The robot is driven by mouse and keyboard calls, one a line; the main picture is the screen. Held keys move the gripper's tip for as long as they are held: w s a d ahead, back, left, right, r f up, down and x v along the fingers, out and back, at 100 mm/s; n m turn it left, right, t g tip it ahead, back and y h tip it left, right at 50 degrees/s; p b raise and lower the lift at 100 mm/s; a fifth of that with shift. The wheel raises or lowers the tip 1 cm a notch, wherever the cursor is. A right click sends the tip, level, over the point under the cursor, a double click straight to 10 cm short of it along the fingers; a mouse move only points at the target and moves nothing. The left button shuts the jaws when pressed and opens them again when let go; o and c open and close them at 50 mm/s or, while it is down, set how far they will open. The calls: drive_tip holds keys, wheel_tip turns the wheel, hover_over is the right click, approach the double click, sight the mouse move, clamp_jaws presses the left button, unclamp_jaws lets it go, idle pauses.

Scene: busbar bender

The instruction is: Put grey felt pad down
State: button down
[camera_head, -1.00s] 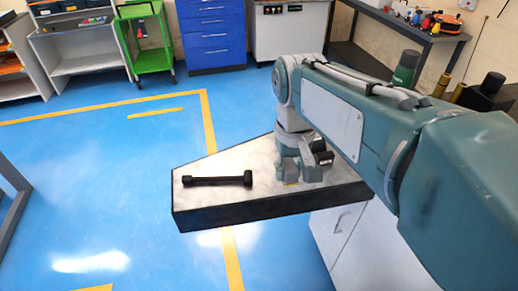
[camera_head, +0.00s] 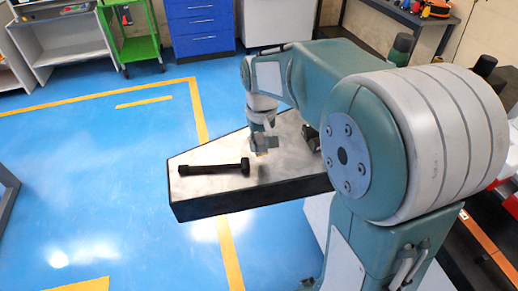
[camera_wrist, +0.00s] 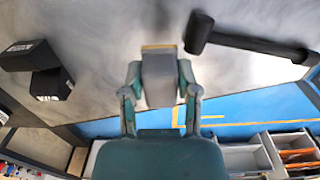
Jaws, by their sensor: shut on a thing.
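The grey felt pad (camera_wrist: 159,78) is a small grey block with a tan edge, gripped between the two fingers in the wrist view. My gripper (camera_wrist: 160,92) is shut on it. In the head view, my gripper (camera_head: 264,148) points down over the pale tabletop (camera_head: 215,185), just right of the black mallet's head. A dark patch shows on the top below the gripper. I cannot tell for sure whether the pad touches the surface, but it seems held a little above it.
A black mallet (camera_head: 213,168) lies left of the gripper; its head (camera_wrist: 199,33) is close to the pad. Two black boxes (camera_wrist: 50,84) sit at the left in the wrist view, one also by my arm (camera_head: 311,136). Bare tabletop lies between boxes and mallet.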

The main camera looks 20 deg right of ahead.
sight(261, 152)
drive_tip(key=shift+w+f, duration=0.4)
drive_tip(key=shift+f, duration=0.15)
drive_tip(key=shift+w+d+f, duration=0.1)
drive_tip(key=shift+d+f, duration=0.05)
drive_tip(key=shift+f, duration=0.65)
drive_tip(key=shift+d+f, duration=0.1)
drive_tip(key=shift+f, duration=0.65)
drive_tip(key=shift+a, duration=0.1)
drive_tip(key=c, duration=0.6)
unclamp_jaws()
drive_tip(key=shift+a+f, duration=0.1)
